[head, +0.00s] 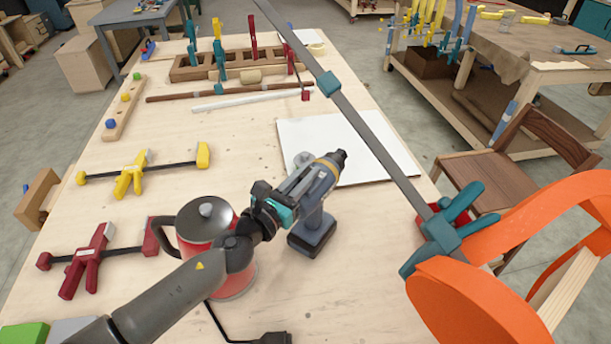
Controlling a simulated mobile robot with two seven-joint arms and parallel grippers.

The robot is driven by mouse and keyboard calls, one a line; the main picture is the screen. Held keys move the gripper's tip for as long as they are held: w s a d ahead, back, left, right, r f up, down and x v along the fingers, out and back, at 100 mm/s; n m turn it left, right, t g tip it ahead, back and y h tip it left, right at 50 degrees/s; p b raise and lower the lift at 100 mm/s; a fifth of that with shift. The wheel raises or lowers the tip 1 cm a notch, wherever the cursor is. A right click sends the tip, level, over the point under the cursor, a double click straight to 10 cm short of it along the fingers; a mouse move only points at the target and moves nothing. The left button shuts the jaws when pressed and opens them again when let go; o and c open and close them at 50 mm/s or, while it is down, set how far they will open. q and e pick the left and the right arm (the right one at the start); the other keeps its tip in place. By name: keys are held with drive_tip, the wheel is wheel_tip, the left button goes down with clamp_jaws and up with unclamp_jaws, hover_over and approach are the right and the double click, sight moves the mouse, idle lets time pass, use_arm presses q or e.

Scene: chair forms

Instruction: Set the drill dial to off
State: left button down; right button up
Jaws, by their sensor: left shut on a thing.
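The drill (313,200) stands upright on its battery base on the light wooden table, with its chuck pointing up and to the right. It has a grey-blue body and a yellow ring (327,165) behind the black chuck. My left gripper (284,203) is at the rear of the drill's body, shut on it. Its fingers and the drill's back overlap, so the exact contact is hard to see. I cannot make out the dial's setting. My right gripper is not in view.
A red pot with a grey lid (206,211) stands under my left arm. A long clamp bar (345,105) crosses to the right, near an orange form (470,305). A white board (375,150) lies behind the drill. Yellow (135,174) and red (90,260) clamps lie left.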

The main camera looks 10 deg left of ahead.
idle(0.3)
use_arm(q)
drive_tip(key=c, duration=0.9)
unclamp_jaws()
drive_tip(key=shift+s+a+f, duration=0.1)
drive_tip(key=shift+s+a, duration=0.15)
drive_tip(key=shift+s, duration=0.3)
drive_tip(key=shift+b+v, duration=2.5)
drive_tip(key=shift+v, duration=4.5)
